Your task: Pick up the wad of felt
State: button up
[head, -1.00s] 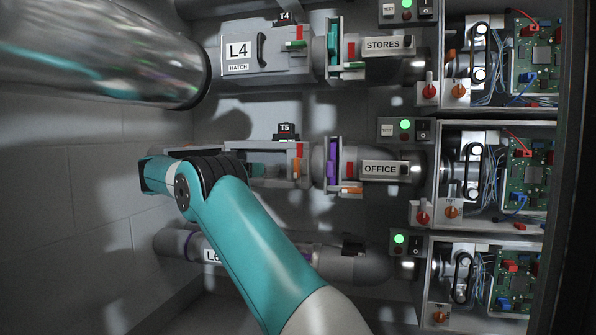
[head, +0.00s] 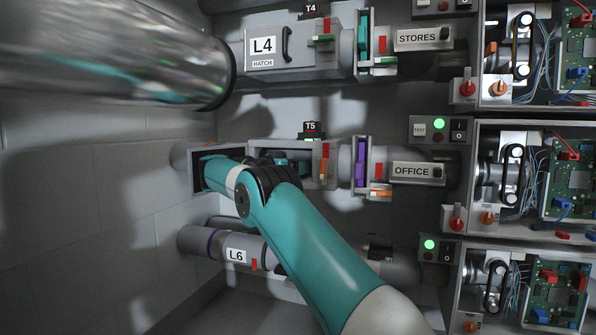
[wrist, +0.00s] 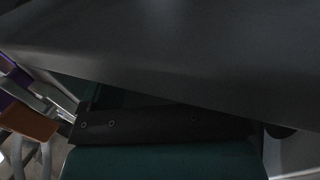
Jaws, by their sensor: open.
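I cannot make out a wad of felt in either view. In the head view my arm reaches into the open-fronted duct section (head: 196,170) in the middle row, under the T5 tag, and my gripper is hidden there. In the wrist view my gripper (wrist: 165,125) appears only as a dark bolted bar over a teal body along the bottom. Its fingertips are hidden behind a large dark grey surface (wrist: 170,45) that fills the upper part. Nothing is seen held.
A purple gate (head: 360,160) and an orange lever (head: 380,194) stand right of the open duct; similar parts show at the wrist view's left edge. The L4 hatch (head: 285,50) is above, the L6 pipe (head: 210,244) below. Open control boxes line the right.

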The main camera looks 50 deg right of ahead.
jog(key=c, duration=1.2)
jog(key=shift+r, duration=0.1)
